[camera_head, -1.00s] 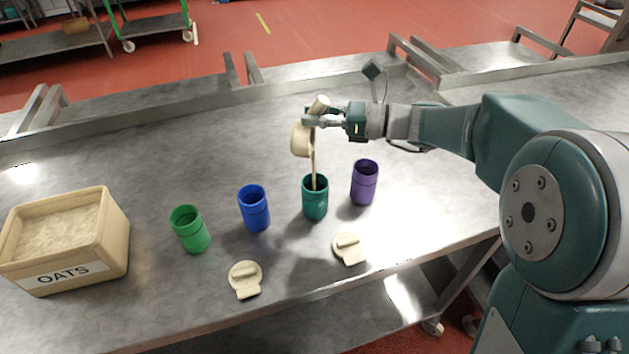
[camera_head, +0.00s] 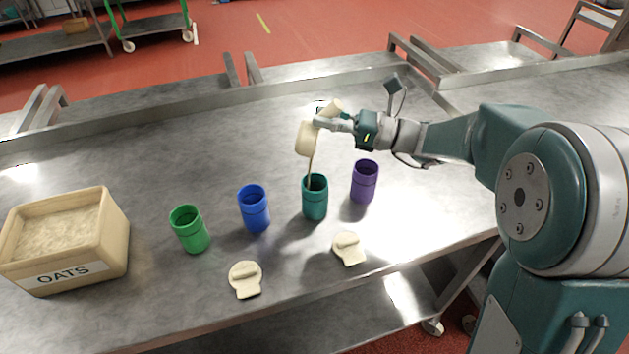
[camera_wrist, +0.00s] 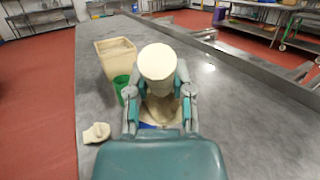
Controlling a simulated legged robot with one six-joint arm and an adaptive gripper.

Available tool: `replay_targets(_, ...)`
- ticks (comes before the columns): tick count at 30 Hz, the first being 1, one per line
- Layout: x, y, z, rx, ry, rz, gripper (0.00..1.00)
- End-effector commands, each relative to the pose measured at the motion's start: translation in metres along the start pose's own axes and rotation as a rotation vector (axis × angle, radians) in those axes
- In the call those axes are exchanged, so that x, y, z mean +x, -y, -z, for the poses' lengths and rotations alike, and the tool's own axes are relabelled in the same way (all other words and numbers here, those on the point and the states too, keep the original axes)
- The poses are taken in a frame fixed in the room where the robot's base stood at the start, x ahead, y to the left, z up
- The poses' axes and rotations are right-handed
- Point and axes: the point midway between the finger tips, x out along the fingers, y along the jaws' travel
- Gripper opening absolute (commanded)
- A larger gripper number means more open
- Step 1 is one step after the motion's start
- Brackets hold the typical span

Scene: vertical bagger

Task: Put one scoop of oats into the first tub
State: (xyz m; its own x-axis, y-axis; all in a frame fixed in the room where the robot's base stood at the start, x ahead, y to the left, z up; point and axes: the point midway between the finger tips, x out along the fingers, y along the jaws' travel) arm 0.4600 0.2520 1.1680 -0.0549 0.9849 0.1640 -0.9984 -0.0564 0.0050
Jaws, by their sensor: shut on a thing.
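My gripper (camera_head: 332,122) is shut on the handle of a cream scoop (camera_head: 308,139), held tilted above the teal tub (camera_head: 315,198). A thin stream of oats (camera_head: 311,171) runs from the scoop down to the mouth of the teal tub. The scoop also shows in the wrist view (camera_wrist: 157,63), its handle end towards the camera. A green tub (camera_head: 190,230), a blue tub (camera_head: 254,209) and a purple tub (camera_head: 364,182) stand open and upright in the same row. The cream box marked OATS (camera_head: 65,272) stands at the left, filled with oats.
Two cream pieces, perhaps lids, lie in front of the tubs, one at left (camera_head: 245,279) and one at right (camera_head: 348,248). The steel table (camera_head: 150,150) is clear behind the tubs. A raised rim runs along its far edge.

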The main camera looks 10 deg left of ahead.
Motion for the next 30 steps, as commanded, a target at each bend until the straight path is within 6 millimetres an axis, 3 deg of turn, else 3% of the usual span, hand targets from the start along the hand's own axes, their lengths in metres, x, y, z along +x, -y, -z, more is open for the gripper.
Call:
replay_targets(24, -0.013, 0.0, 0.002, 0.001, 0.143, -0.001, 0.0)
replay_targets(30, 0.001, -0.001, -0.003, -0.007, -0.001, -0.004, 0.0)
